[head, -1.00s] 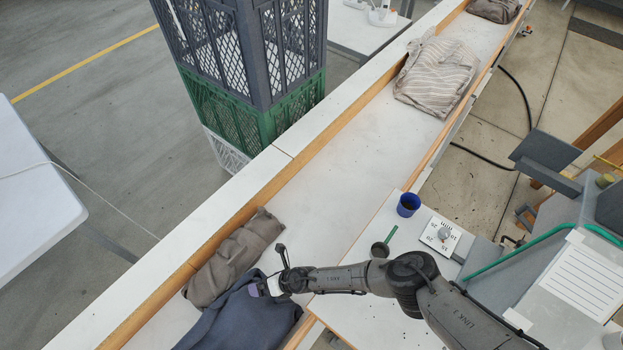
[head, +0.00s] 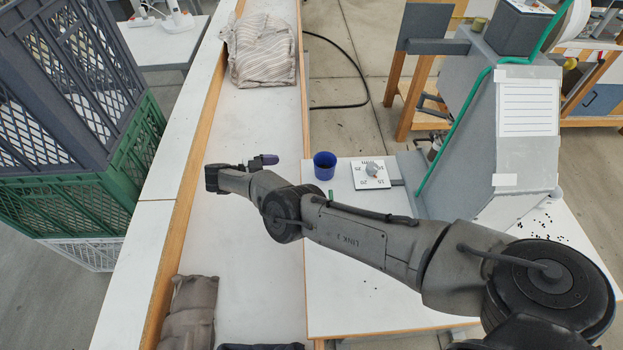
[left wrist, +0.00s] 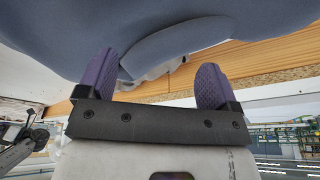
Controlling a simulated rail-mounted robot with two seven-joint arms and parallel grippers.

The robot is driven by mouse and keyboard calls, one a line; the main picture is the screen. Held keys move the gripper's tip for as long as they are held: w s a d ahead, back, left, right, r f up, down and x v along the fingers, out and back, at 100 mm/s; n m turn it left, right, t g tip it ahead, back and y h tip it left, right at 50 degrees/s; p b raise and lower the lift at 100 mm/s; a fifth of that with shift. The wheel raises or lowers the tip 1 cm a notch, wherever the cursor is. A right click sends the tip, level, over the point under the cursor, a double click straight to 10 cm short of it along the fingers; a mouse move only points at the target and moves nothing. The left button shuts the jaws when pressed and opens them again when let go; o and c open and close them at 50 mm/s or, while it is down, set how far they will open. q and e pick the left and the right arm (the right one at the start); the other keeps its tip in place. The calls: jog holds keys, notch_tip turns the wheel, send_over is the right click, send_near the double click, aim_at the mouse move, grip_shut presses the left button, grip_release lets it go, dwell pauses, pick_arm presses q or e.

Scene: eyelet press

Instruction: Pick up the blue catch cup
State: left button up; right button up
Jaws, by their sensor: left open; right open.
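The blue catch cup (head: 324,165) stands upright, open end up, at the far left of the white bench top, beside a white dial plate. My right gripper (head: 268,160) is left of the cup in the head view, over the white conveyor, apart from the cup. Its purple fingertip shows, and nothing is seen held in it. My left gripper (left wrist: 158,70) is in the left wrist view, its two purple fingers wide apart with no cup between them. A blue-grey cloth (left wrist: 190,45) fills the space close beyond the fingers.
The dial plate (head: 370,174) and the grey press (head: 480,130) stand right of the cup. A striped folded garment (head: 260,50) lies farther along the conveyor, and a brown one (head: 190,315) nearer. Stacked crates (head: 75,110) stand at left. My right arm crosses above the bench.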

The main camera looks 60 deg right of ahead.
aim_at(317, 169)
pick_arm(q)
jog(key=shift+w+f, duration=0.15)
jog(key=shift+f, duration=0.3)
jog(key=shift+d, duration=0.2)
jog(key=shift+a+r, duration=0.25)
jog(key=shift+r, duration=0.15)
pick_arm(e)
jog(key=shift+m+g, duration=0.3)
jog(key=shift+g, duration=0.3)
jog(key=x, duration=0.8)
jog(key=shift+s+d+r, duration=0.1)
jog(key=shift+s+d, duration=0.05)
jog(key=shift+s, duration=0.05)
pick_arm(q)
jog(key=shift+d+r+p, duration=0.15)
jog(key=shift+r+p, duration=0.35)
jog(key=shift+p, duration=0.25)
pick_arm(e)
jog(key=shift+x, duration=2.25)
pick_arm(q)
jog(key=shift+d, duration=0.1)
pick_arm(e)
jog(key=shift+s+d, duration=0.15)
jog(key=shift+d, duration=0.35)
jog(key=shift+c, duration=0.3)
pick_arm(q)
jog(key=shift+a, duration=0.25)
pick_arm(e)
jog(key=c, duration=0.9)
